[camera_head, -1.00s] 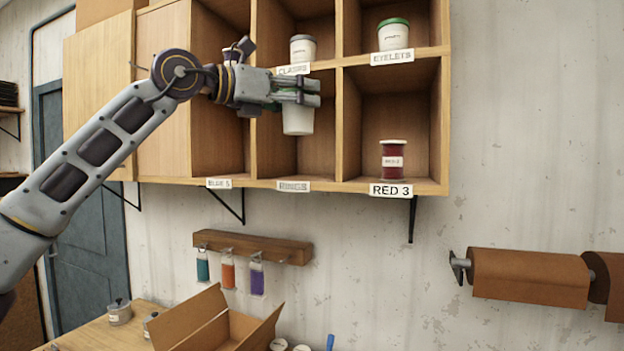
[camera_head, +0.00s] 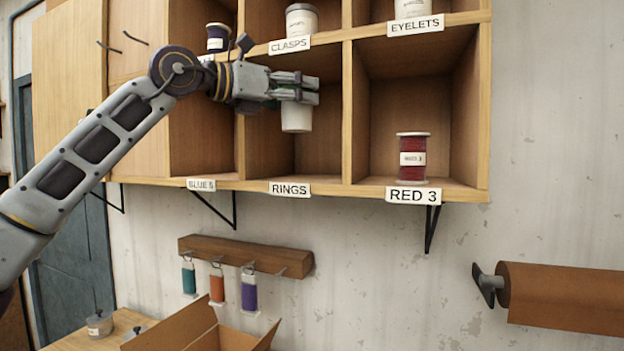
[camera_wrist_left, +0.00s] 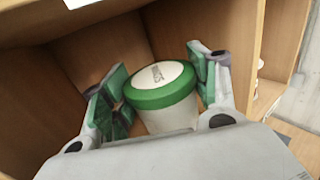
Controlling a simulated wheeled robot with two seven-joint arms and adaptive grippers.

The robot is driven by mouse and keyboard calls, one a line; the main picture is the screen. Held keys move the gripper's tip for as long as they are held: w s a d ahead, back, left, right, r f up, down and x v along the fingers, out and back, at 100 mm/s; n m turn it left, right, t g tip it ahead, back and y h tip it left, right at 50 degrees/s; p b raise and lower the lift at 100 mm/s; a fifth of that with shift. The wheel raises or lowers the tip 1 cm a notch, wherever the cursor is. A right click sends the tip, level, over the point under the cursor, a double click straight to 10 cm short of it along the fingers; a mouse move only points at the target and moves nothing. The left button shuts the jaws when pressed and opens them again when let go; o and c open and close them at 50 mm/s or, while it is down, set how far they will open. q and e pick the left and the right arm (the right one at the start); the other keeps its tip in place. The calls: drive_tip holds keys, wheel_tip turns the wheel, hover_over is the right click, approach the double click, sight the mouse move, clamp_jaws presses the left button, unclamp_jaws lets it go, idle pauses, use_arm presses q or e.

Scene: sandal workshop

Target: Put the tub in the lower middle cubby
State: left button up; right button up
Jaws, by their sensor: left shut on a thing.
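The tub (camera_head: 297,117) is white, and its green-rimmed lid shows in the left wrist view (camera_wrist_left: 161,87). My left gripper (camera_head: 296,90) is shut on the tub, with its green finger pads on either side of it. The tub hangs upright at the lower middle cubby (camera_head: 308,167), the one labelled RINGS, above its floor. In the left wrist view wooden cubby walls stand around the tub. How deep it is inside is hard to tell. My right gripper is not in view.
A red spool (camera_head: 412,158) stands in the right cubby labelled RED 3. A white tub (camera_head: 301,21) sits in the CLASPS cubby above. A dark spool (camera_head: 218,38) stands upper left. Below are a spool rack (camera_head: 246,255) and an open cardboard box (camera_head: 205,332).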

sight(285, 123)
use_arm(q)
drive_tip(key=shift+s+r, duration=0.1)
drive_tip(key=shift+s, duration=0.1)
drive_tip(key=shift+f, duration=0.55)
wheel_tip(285, 123, down, 4)
drive_tip(key=shift+r, duration=0.1)
drive_tip(key=shift+f, duration=0.7)
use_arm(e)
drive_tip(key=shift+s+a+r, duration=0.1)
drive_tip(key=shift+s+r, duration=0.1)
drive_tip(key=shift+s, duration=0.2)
use_arm(q)
drive_tip(key=shift+f+p, duration=0.45)
drive_tip(key=shift+f, duration=1.35)
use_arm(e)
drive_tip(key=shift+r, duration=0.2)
use_arm(q)
drive_tip(key=shift+f, duration=0.25)
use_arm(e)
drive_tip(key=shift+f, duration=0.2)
